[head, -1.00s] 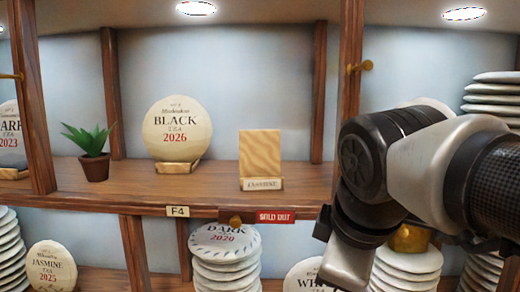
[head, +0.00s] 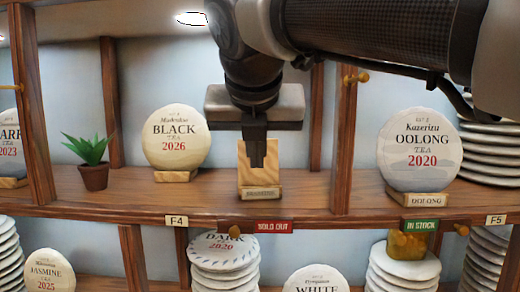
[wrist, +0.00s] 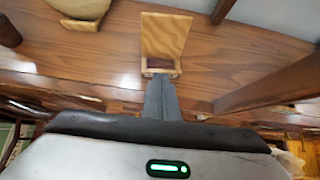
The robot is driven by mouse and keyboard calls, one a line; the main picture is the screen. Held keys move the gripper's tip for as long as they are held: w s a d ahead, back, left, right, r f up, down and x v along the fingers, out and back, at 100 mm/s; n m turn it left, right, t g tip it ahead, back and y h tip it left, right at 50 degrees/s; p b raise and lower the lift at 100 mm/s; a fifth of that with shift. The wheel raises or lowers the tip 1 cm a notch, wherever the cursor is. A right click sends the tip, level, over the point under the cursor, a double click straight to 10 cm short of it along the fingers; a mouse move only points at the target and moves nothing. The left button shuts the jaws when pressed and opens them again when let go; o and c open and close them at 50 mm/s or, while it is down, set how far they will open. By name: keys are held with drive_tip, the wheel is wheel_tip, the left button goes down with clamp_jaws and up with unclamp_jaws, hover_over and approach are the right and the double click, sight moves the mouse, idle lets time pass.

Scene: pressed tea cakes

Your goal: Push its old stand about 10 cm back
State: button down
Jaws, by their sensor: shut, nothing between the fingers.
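The empty wooden stand (head: 245,177), with an upright back panel and a small label on its front, stands on the shelf above the red "SOLD OUT" tag. In the wrist view the stand (wrist: 164,38) is straight ahead of the fingers. My gripper (head: 257,163) is shut and empty, pointing down in front of the stand and covering part of its panel. In the wrist view the closed fingertips (wrist: 163,82) are close to the stand's front foot. I cannot tell whether they touch it.
The Black 2026 tea cake (head: 176,137) on its stand is to the left, with a potted plant (head: 92,160) beyond it. A wooden post (head: 343,130) and the Oolong 2020 cake (head: 420,150) are to the right. Bare shelf (wrist: 215,45) lies around the stand.

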sight(258, 174)
drive_tip(key=x, duration=0.6)
drive_tip(key=w, duration=0.3)
drive_tip(key=shift+w+r+p, duration=0.1)
drive_tip(key=shift+p, duration=0.2)
drive_tip(key=shift+w, duration=0.3)
drive_tip(key=shift+r, duration=0.1)
